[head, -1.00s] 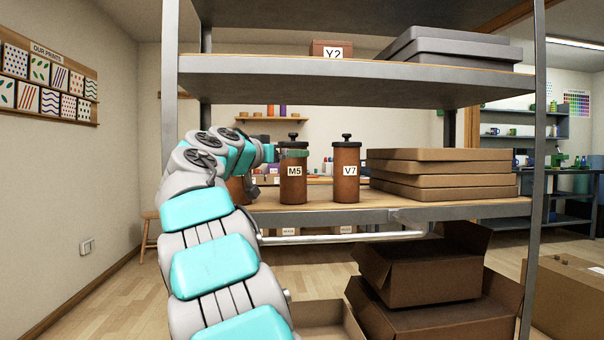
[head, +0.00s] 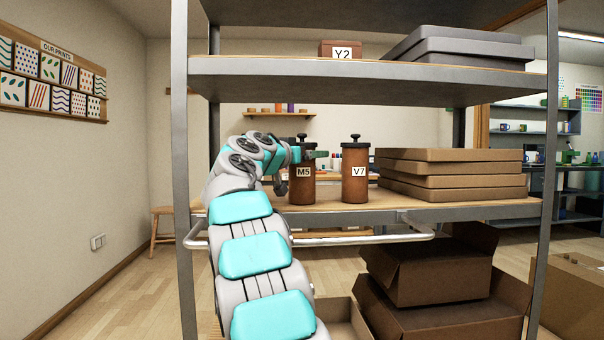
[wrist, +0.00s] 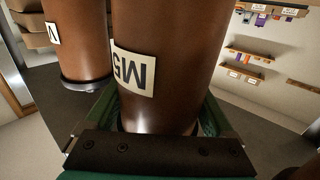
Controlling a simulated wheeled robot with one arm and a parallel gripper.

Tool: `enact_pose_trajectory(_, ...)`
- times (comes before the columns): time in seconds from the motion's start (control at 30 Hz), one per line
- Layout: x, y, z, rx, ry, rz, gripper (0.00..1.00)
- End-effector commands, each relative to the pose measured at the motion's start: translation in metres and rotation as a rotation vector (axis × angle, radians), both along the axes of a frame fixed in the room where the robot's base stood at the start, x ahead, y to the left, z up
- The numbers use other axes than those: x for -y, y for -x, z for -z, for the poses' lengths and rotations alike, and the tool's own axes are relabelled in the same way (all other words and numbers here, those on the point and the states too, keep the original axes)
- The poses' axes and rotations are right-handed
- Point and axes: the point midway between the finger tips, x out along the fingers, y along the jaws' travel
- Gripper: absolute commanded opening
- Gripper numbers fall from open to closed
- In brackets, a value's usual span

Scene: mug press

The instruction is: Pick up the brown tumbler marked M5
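The brown tumbler marked M5 (head: 302,190) stands upright on the middle shelf, with a dark knobbed lid. My gripper (head: 318,155) reaches it from the left, with its green fingers at the tumbler's upper part. In the wrist view, M5 (wrist: 165,50) appears upside down and fills the space between the two green fingers of my gripper (wrist: 160,115). The fingers are spread wide, one on each side of it. Whether they touch its sides is hard to tell. My arm hides part of the shelf left of M5.
A similar brown tumbler marked V7 (head: 355,187) stands close to the right of M5. Flat brown boxes (head: 450,185) are stacked beyond it. The upper shelf (head: 370,75) holds a Y2 box (head: 340,49) and grey boxes. A metal rail (head: 360,238) runs along the shelf's front.

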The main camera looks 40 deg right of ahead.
Motion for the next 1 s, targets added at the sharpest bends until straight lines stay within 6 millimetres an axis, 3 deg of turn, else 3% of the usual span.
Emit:
enact_pose_trajectory(0.07,-0.0001,0.0,-0.0001,0.0,0.0,0.0,0.78)
enact_pose_trajectory(0.63,-0.0004,0.0,-0.0005,0.0,0.001,-0.001,0.13)
enact_pose_trajectory(1.0,-0.0005,0.0001,-0.0033,0.002,0.002,-0.001,0.12)
